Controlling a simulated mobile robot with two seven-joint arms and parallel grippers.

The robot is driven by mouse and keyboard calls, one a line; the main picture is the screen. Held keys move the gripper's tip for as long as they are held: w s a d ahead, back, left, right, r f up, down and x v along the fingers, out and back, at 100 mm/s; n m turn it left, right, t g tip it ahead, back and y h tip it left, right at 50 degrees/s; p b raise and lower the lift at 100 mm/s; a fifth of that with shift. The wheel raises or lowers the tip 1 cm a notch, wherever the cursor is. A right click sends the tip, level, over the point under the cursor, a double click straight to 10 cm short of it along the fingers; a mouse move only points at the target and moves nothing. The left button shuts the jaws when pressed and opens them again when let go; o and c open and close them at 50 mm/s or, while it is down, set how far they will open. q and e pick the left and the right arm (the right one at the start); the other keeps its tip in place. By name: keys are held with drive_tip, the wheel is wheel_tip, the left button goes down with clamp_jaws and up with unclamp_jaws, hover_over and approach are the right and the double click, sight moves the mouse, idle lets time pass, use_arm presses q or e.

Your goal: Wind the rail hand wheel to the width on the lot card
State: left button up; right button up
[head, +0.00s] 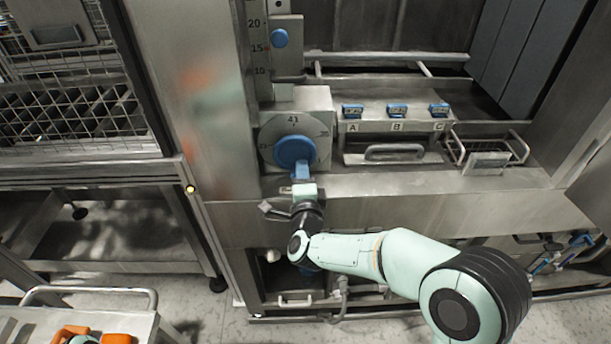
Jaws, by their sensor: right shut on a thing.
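A blue round hand wheel (296,151) sits on a grey dial face with "41" at its top, on the front of a steel housing. A blue grip sticks down from the wheel. My right gripper (302,183) is shut on this grip, just below the wheel, and hides part of it.
Blue-topped pieces stand above labels A, B and C (397,127) to the right. A steel handle (394,152) is below them, beside the wire basket (515,143). A mesh cage (70,115) is at left. A trolley (85,292) with orange items stands at lower left.

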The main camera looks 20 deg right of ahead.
sight(312, 159)
drive_tip(key=shift+w+d+r+m+h+b, duration=0.2)
drive_tip(key=shift+d+r+h, duration=0.1)
drive_tip(key=shift+d+r, duration=0.35)
drive_tip(key=shift+w+d+r+m+h+b, duration=0.1)
drive_tip(key=shift+d+r+m+h+b, duration=0.15)
drive_tip(key=shift+d+r, duration=0.3)
drive_tip(key=o, duration=0.6)
drive_tip(key=shift+s+f+b, duration=0.25)
drive_tip(key=shift+s+b, duration=0.05)
drive_tip(key=shift+s, duration=0.4)
drive_tip(key=shift+f+b+v, duration=0.15)
drive_tip(key=shift+b+v, duration=0.2)
drive_tip(key=shift+v, duration=1.05)
drive_tip(key=shift+f+b+v, duration=0.15)
drive_tip(key=shift+b+v, duration=0.2)
drive_tip(key=shift+v, duration=1.05)
drive_tip(key=shift+a, duration=0.1)
